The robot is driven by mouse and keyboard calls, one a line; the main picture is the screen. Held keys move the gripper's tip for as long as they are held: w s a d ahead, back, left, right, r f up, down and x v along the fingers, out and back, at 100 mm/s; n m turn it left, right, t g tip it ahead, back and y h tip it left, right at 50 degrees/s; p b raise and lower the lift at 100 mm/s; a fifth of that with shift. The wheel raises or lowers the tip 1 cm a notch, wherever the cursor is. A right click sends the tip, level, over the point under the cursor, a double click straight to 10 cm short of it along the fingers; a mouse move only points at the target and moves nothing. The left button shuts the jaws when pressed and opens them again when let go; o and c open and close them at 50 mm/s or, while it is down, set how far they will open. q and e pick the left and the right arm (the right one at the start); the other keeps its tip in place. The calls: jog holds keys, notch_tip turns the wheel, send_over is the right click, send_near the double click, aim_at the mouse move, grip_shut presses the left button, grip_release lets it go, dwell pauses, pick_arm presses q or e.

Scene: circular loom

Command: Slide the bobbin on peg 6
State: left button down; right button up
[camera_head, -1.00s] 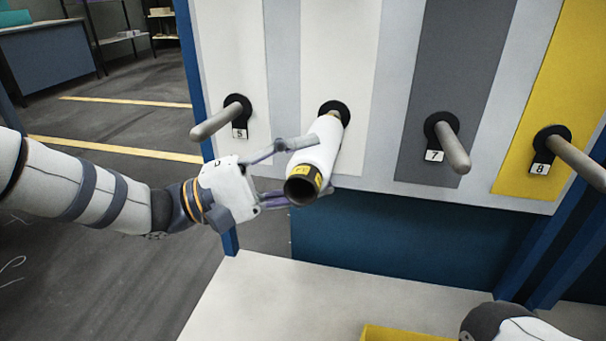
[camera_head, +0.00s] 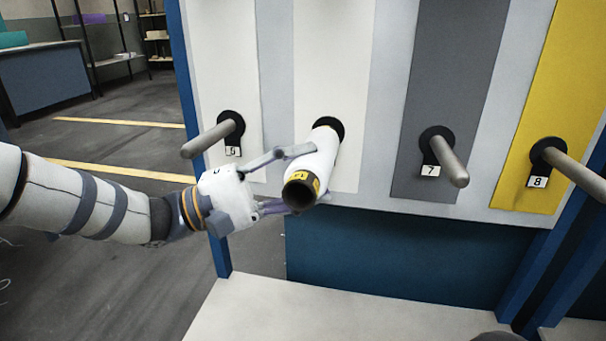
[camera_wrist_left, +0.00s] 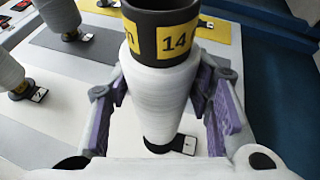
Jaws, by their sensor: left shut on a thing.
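A white wound bobbin (camera_head: 320,158) with a dark hollow end and a yellow band sits over peg 6, its far end close to the round black peg base (camera_head: 329,123). The bobbin also shows in the left wrist view (camera_wrist_left: 158,95), where the band reads 14. My left gripper (camera_head: 311,176) is shut on the bobbin from the left, one finger above and one below. The peg itself is hidden by the bobbin. My right gripper is not in view.
Bare peg 5 (camera_head: 211,138) is close to my left gripper. Bare pegs 7 (camera_head: 447,161) and 8 (camera_head: 575,171) stick out to the right. A pale ledge (camera_head: 300,312) lies below. In the wrist view, other white bobbins (camera_wrist_left: 60,14) stand at the upper left.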

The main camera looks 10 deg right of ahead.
pick_arm(q)
jog(key=shift+w, duration=0.15)
jog(key=shift+w+f, duration=0.1)
jog(key=c, duration=0.7)
grip_release()
jog(key=v, duration=1.2)
jog(key=shift+w, duration=0.1)
